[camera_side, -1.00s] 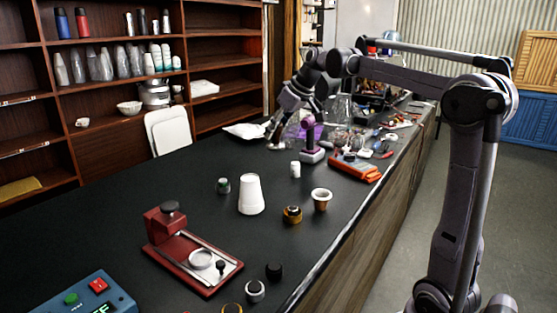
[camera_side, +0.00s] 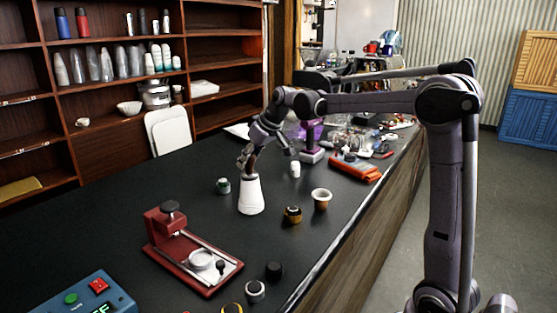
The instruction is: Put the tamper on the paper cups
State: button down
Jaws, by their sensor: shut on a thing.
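The paper cups (camera_side: 251,197) form a white upside-down stack, upright on the dark counter in the middle of the view. My gripper (camera_side: 246,160) is right above the top of the stack, pointing down. It is shut on a small brownish thing that looks like the tamper (camera_side: 252,164), mostly hidden by the fingers. The held thing is at the top of the stack; I cannot tell whether it touches the cups.
A small green-and-black piece (camera_side: 223,186) stands left of the cups. An amber-and-black piece (camera_side: 292,215) and a small tan cup (camera_side: 321,198) stand to the right. A red press (camera_side: 190,250) is in front. The purple-and-grey device (camera_side: 311,150) and clutter are behind.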

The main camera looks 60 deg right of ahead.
jog(key=shift+f, duration=0.1)
jog(key=c, duration=0.9)
grip_release()
jog(key=shift+o, duration=0.2)
jog(key=v, duration=1.1)
jog(key=shift+t, duration=0.3)
jog(key=s+a+f, duration=0.5)
jog(key=s, duration=0.1)
jog(key=s+a+f, duration=1.1)
jog(key=s, duration=0.1)
jog(key=shift+s+a+f, duration=0.25)
jog(key=shift+s+f, duration=0.15)
